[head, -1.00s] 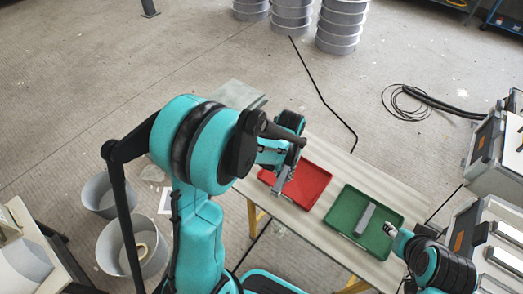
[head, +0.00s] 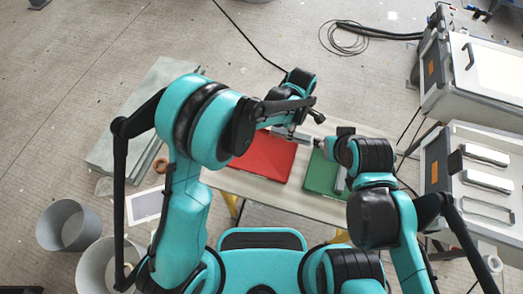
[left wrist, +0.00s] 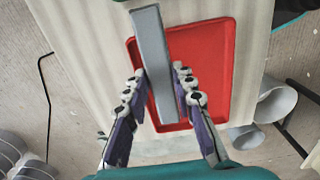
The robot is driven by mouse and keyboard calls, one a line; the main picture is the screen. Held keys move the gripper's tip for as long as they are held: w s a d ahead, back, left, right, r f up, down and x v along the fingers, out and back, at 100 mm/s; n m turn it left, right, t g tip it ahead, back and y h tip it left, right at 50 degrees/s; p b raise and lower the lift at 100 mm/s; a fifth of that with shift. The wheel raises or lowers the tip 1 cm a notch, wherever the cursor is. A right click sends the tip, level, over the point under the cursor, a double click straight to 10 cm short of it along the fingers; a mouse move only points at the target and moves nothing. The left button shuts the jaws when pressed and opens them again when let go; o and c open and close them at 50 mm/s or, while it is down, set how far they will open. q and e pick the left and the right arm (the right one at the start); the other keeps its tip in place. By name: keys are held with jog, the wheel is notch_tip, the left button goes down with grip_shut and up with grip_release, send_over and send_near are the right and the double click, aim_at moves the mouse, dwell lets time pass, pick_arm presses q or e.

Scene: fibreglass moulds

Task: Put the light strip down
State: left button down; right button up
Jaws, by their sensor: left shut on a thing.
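My left gripper (head: 284,131) is shut on a grey light strip (left wrist: 152,50), gripping it between its two fingers. In the left wrist view the strip overlaps the red tray (left wrist: 215,40), and its far end reaches past the tray's rim. In the head view the held strip (head: 298,136) appears by the far edge of the red tray (head: 262,160). I cannot tell its height. My right gripper (head: 319,144) is near the strip's right end; its fingers are too small to read. Another grey strip (head: 340,181) lies in the green tray (head: 318,176), partly hidden by my right arm.
Both trays are on a pale table (head: 230,182). Grey cases (head: 470,75) stand to the right. Grey buckets (head: 68,225) and flat slabs (head: 130,130) are on the floor at left. A coiled black cable (head: 345,40) lies behind the table.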

pick_arm(q)
jog(key=a+f+b, duration=0.1)
jog(key=a+f, duration=0.1)
jog(key=a, duration=0.1)
jog(key=a+f+b, duration=0.1)
jog(key=a+f, duration=0.1)
jog(key=a, duration=0.2)
jog(key=a+f+b, duration=0.1)
jog(key=a+f, duration=0.1)
jog(key=a, duration=0.1)
jog(key=shift+s+a+f, duration=0.15)
jog(key=shift+s+a, duration=0.05)
jog(key=shift+s, duration=0.2)
jog(key=shift+f+b, duration=1.05)
jog(key=shift+f, duration=0.9)
jog(key=shift+f, duration=0.15)
jog(key=c, duration=1.3)
grip_release()
jog(key=shift+o, duration=0.2)
